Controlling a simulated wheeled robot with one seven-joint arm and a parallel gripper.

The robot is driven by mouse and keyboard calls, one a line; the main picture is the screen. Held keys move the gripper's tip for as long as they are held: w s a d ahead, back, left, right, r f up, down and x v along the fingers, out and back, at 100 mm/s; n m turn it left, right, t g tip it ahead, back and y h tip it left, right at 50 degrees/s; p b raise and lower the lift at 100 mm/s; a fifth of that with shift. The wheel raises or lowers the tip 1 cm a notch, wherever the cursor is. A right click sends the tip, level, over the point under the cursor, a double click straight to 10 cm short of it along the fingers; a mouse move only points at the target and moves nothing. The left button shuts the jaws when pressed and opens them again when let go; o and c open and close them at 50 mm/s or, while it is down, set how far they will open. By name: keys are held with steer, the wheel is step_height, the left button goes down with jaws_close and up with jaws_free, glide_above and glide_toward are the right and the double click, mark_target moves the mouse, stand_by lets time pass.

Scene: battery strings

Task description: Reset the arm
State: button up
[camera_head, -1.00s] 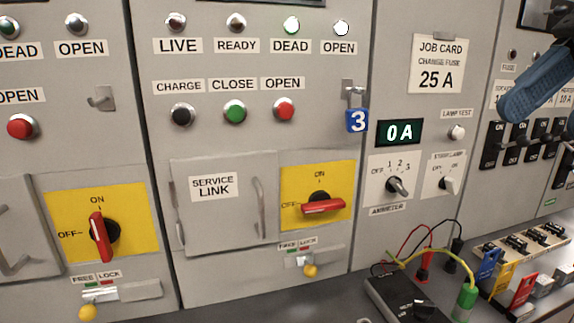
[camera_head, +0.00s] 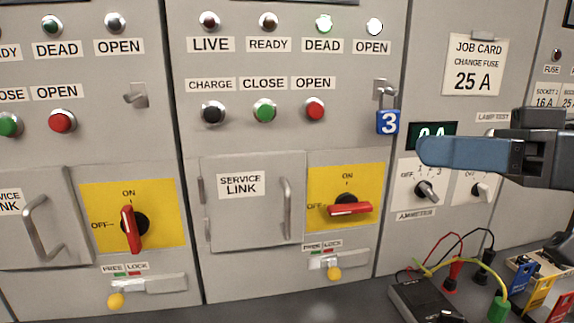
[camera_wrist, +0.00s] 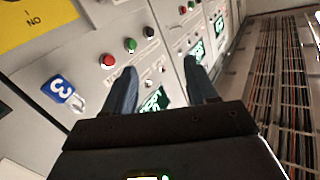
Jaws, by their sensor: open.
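My gripper (camera_head: 440,153) reaches in from the right edge in the head view, in front of the ammeter display (camera_head: 421,130), which it partly covers. In the wrist view its two blue fingers (camera_wrist: 163,90) are spread apart with nothing between them.
The middle panel has a red rotary handle (camera_head: 349,209) lying level on a yellow plate, and a SERVICE LINK door (camera_head: 250,215). A black tester (camera_head: 425,301) with leads and coloured fuses (camera_head: 540,291) stand on the bench at lower right. A job card (camera_head: 474,65) is above my gripper.

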step_height(320, 180, down, 22)
steer(key=s+m+t+h, duration=0.2)
steer(key=m+t+h, duration=0.75)
steer(key=m, duration=0.55)
steer(key=s+d+f+g+h, duration=0.1)
steer(key=s+f+h, duration=0.2)
steer(key=s+f, duration=0.45)
steer(key=s+d+f+h, duration=0.2)
steer(key=s+f+h, duration=0.15)
steer(key=s, duration=0.75)
steer(key=s+d+r+n, duration=0.1)
steer(key=s+n, duration=0.3)
steer(key=s, duration=1)
steer(key=shift+d+r+g, duration=0.35)
steer(key=shift+r, duration=0.35)
steer(key=shift+f, duration=0.15)
